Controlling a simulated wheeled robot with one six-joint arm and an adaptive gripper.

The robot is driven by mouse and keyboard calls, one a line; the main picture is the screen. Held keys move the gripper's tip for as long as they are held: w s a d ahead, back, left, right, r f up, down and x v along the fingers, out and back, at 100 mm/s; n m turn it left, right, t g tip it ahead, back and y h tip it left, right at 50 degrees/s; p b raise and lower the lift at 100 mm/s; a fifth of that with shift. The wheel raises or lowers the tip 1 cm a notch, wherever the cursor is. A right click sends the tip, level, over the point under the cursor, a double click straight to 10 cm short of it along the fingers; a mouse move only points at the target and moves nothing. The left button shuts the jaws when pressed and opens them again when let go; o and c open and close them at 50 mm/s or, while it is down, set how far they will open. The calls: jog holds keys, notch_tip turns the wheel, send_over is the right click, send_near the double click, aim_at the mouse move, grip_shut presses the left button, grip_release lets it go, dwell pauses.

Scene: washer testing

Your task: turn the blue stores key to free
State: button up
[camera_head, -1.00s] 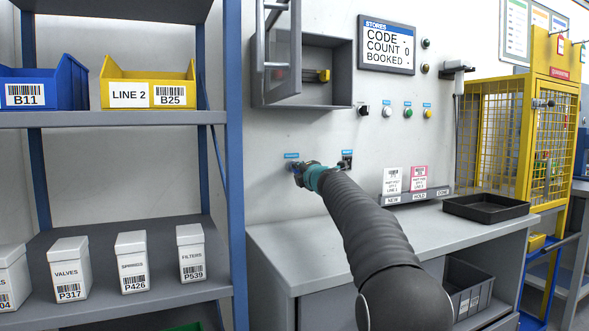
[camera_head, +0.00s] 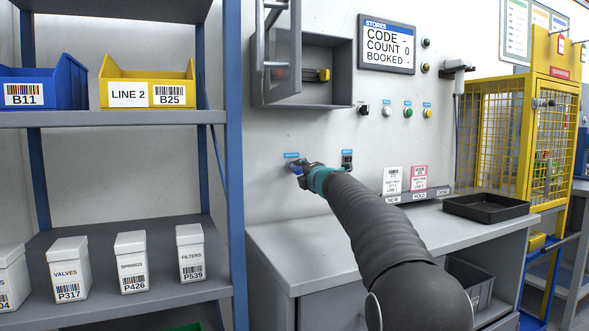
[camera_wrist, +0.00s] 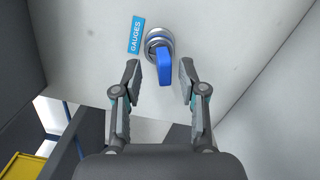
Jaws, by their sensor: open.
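A blue key (camera_wrist: 164,66) sits in a round metal switch (camera_wrist: 158,37) on the white wall in the wrist view. The blue label beside it (camera_wrist: 136,35) reads GAUGES. My gripper (camera_wrist: 160,80) is open, with one fingertip on each side of the key's lower end and gaps showing between. I cannot tell how deep the fingers reach around it. In the head view my gripper (camera_head: 304,171) is at the wall below a small blue label (camera_head: 291,155) and largely hides the key.
A black switch (camera_head: 347,160) is on the wall just right of my gripper. The STORES display (camera_head: 387,44) and an open wall cabinet (camera_head: 310,95) are above. A grey counter (camera_head: 300,250) lies below. A blue-posted shelf (camera_head: 234,180) stands close on the left.

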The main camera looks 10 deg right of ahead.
jog(key=v, duration=0.9)
jog(key=s+a+f+n+g+y, duration=0.15)
jog(key=s+f+n, duration=0.25)
jog(key=s+n, duration=0.45)
jog(key=s+a+f+n+g, duration=0.3)
jog(key=s+n, duration=0.5)
jog(key=n, duration=0.1)
jog(key=s+a+f+n+g+y, duration=0.1)
jog(key=s+a+f+n+g, duration=0.2)
jog(key=s+n, duration=0.55)
jog(key=s+d+f+n+g+h, duration=0.2)
jog(key=s+d+f+n+h, duration=0.1)
jog(key=s+f+n, duration=0.7)
jog(key=s+d+f+n+g+h, duration=0.2)
jog(key=s+d+f+n+h, duration=0.2)
jog(key=s+f+n, duration=0.6)
jog(key=s+d+n, duration=0.1)
jog(key=s, duration=0.3)
jog(key=shift+s+d+n+g, duration=0.25)
jog(key=shift+d+n+g, duration=0.05)
jog(key=shift+g, duration=0.05)
jog(key=shift+f, duration=0.1)
jog(key=shift+c, duration=0.3)
